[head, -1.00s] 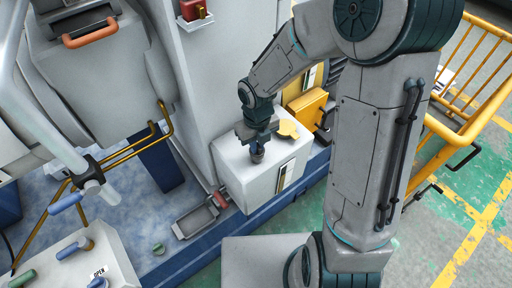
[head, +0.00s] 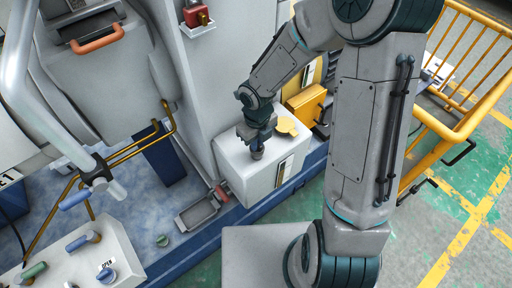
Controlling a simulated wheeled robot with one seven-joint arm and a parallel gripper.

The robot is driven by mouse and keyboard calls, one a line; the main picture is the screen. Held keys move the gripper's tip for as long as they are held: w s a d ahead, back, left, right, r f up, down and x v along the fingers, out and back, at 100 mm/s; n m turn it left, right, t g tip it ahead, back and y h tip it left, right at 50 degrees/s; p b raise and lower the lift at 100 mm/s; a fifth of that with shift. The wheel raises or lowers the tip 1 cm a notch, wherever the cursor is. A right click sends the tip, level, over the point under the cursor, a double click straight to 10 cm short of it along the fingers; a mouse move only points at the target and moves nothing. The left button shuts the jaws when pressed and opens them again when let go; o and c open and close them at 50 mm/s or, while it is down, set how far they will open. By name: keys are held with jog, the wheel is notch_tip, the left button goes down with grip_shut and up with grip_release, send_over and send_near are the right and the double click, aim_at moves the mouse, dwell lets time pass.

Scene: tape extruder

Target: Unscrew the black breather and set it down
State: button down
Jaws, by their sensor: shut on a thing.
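My gripper (head: 257,146) points straight down over the top of the white box-shaped housing (head: 234,172). It is shut on a small dark cylindrical piece, the black breather (head: 257,154), at the housing's top near its front edge. The breather is small and mostly covered by the fingers. I cannot tell whether it is still seated on the housing or just clear of it. A round yellowish cap (head: 287,126) sits on the housing top, right of my gripper.
A yellow block (head: 307,104) stands behind the housing. A grey tray with a red part (head: 201,210) lies on the blue deck to the left, near a green knob (head: 162,240). A yellow railing (head: 462,110) stands at the right. A control panel (head: 75,262) is at lower left.

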jog(key=shift+r+p, duration=0.15)
jog(key=shift+p, duration=0.3)
jog(key=shift+n+p, duration=0.3)
jog(key=shift+n, duration=2)
jog(key=c, duration=1.4)
grip_release()
